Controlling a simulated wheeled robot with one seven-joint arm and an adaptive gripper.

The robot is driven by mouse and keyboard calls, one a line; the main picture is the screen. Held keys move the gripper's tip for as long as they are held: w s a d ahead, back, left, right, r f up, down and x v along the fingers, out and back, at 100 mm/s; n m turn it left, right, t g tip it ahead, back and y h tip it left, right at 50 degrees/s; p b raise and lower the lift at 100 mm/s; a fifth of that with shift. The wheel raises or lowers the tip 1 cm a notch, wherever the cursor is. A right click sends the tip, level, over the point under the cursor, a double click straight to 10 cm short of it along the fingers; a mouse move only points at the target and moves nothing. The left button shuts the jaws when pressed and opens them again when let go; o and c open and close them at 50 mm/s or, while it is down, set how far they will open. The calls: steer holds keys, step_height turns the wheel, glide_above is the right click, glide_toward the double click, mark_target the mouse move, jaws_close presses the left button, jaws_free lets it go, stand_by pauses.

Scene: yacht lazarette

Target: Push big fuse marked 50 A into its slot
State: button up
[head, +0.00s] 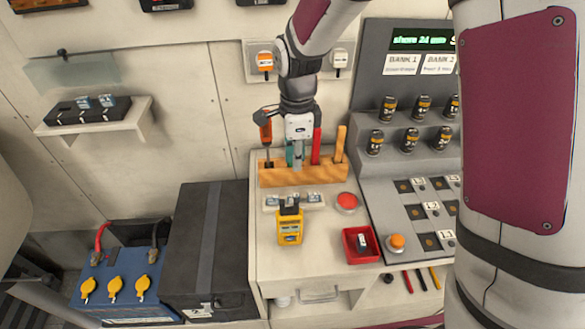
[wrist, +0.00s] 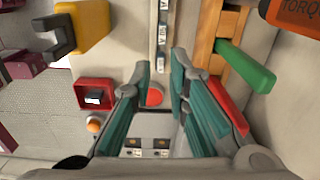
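A pale strip (head: 272,201) with small clear-and-dark blocks lies on the bench top, behind a yellow device. In the wrist view the strip (wrist: 162,35) shows label text that seems to include "50 A". I cannot tell which block is the big fuse or how deep it sits. A red tray (head: 363,255) holds a small black-and-white piece; the tray also shows in the wrist view (wrist: 95,80). My gripper (wrist: 162,72) is open and empty, its fingers apart above the bench near the red button. In the head view my gripper (head: 298,160) hangs by the tool rack.
The wooden rack (head: 300,175) holds several upright handled tools close to my gripper. The yellow device (head: 289,232) with black jaws stands before the strip. A red button (head: 347,202) and orange knob (head: 397,242) stick up. The bench's front left is bare.

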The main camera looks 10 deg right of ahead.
mark_target(295, 195)
steer(key=f, duration=0.4)
steer(key=f+p, duration=0.1)
steer(key=f, duration=0.9)
steer(key=shift+w+a+f+p, duration=0.1)
steer(key=shift+w+f+p, duration=0.15)
steer(key=shift+w+p, duration=0.1)
steer(key=shift+s, duration=0.1)
steer(key=shift+c, duration=0.2)
jaws_close()
